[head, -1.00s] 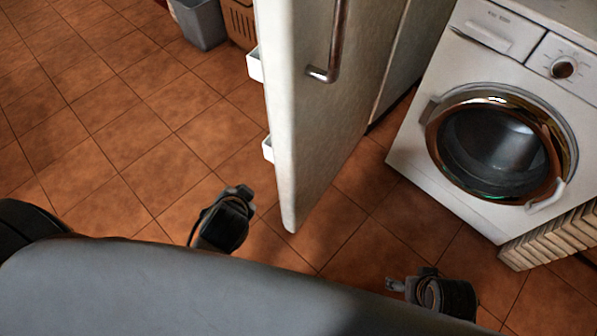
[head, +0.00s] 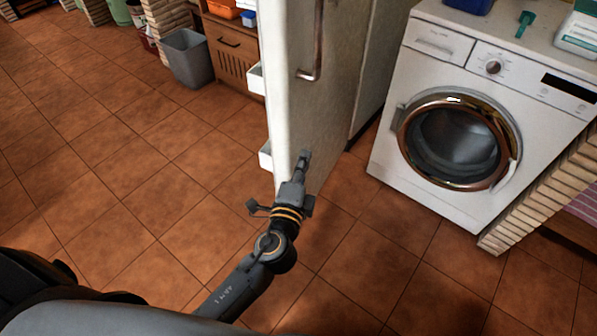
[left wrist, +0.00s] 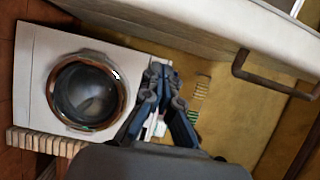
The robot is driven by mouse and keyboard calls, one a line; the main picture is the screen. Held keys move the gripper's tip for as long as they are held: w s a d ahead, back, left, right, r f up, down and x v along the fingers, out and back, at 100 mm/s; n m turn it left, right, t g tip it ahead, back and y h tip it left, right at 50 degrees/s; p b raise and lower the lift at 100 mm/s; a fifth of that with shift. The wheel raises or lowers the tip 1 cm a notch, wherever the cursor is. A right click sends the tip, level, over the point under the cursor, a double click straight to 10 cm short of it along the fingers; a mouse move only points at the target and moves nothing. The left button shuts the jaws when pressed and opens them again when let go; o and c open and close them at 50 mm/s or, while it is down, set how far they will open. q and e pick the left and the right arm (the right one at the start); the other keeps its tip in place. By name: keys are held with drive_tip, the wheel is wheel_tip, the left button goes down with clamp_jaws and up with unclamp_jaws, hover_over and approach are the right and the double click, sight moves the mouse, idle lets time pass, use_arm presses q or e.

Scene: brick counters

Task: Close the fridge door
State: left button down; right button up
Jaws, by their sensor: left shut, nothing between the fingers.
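The fridge door (head: 300,110) stands open, its edge toward me and its outer face turned right. White door shelves (head: 257,80) stick out on its left side. A dark bar handle (head: 312,60) is on the outer face, and a handle also shows in the left wrist view (left wrist: 262,78). My left gripper (head: 304,158) is shut and empty, in front of the door's lower part near its front edge. I cannot tell whether it touches the door. Its fingers also show in the left wrist view (left wrist: 162,88). My right gripper is out of view.
A white washing machine (head: 400,150) with a round door stands right of the fridge, with a brick pillar (head: 515,210) beside it. A grey bin (head: 187,60) and a wooden cabinet (head: 232,70) are behind left. The tiled floor (head: 120,150) at left is clear.

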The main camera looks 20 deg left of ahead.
sight(291, 144)
use_arm(q)
drive_tip(key=shift+w+a+p, duration=0.35)
drive_tip(key=shift+w+a, duration=1.75)
drive_tip(key=shift+w, duration=0.15)
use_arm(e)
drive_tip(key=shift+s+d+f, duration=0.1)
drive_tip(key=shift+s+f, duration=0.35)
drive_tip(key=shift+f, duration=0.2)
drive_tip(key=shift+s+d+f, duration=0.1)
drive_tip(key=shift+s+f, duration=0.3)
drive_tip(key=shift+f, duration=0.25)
use_arm(q)
drive_tip(key=shift+a, duration=0.15)
